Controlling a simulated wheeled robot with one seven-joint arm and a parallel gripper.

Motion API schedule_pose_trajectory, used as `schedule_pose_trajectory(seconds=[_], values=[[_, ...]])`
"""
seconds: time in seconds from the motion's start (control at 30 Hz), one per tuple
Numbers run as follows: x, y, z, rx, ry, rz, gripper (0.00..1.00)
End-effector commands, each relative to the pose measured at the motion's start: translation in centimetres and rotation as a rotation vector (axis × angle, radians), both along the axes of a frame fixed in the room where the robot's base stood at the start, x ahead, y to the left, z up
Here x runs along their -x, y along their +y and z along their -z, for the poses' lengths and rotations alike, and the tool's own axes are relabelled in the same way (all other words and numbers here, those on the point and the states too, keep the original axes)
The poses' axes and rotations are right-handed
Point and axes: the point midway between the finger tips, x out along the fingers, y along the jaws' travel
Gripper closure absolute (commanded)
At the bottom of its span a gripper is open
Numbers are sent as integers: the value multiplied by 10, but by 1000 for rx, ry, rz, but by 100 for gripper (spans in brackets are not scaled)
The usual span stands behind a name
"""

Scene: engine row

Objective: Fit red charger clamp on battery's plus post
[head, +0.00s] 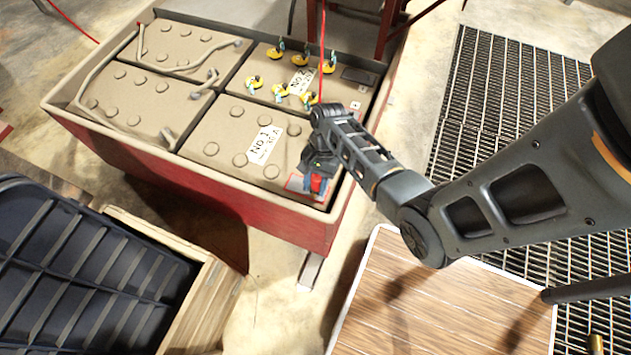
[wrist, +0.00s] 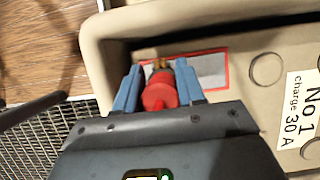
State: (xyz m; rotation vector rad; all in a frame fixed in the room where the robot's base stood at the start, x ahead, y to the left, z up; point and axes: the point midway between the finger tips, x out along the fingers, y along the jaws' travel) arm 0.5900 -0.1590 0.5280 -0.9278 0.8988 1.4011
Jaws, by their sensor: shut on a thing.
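My gripper (head: 314,184) is at the near right corner of the No 1 battery (head: 213,129). In the wrist view its blue fingers (wrist: 159,78) are shut on the red charger clamp (wrist: 160,95), one on each side. The clamp also shows as a small red patch in the head view (head: 318,184). Its brass-coloured jaws point at a grey plate with a red border (wrist: 212,68) on the battery top. The plus post is hidden behind the clamp and fingers, so I cannot tell whether the clamp touches it.
A red-sided tray (head: 180,175) with a raised cream rim holds the batteries. The No 2 battery (head: 262,93) behind carries several yellow caps (head: 277,54). A wooden-topped table (head: 430,310) stands at the front right, a black ribbed bin (head: 80,270) at the left. Floor grating (head: 490,110) lies right.

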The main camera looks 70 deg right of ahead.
Motion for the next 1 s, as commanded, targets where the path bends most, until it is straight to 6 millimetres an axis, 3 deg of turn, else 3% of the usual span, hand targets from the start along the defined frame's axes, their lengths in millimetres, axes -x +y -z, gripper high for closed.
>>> schedule_pose_trajectory(seconds=[0.47, 0.5, 0.8, 1.0], values=[[0, 0, 4, 0, 0, -1, 100], [0, 0, 4, 0, 0, -1, 60], [0, 0, 4, 0, 0, 0, 32], [0, 0, 5, 0, 1, 0, 32]])
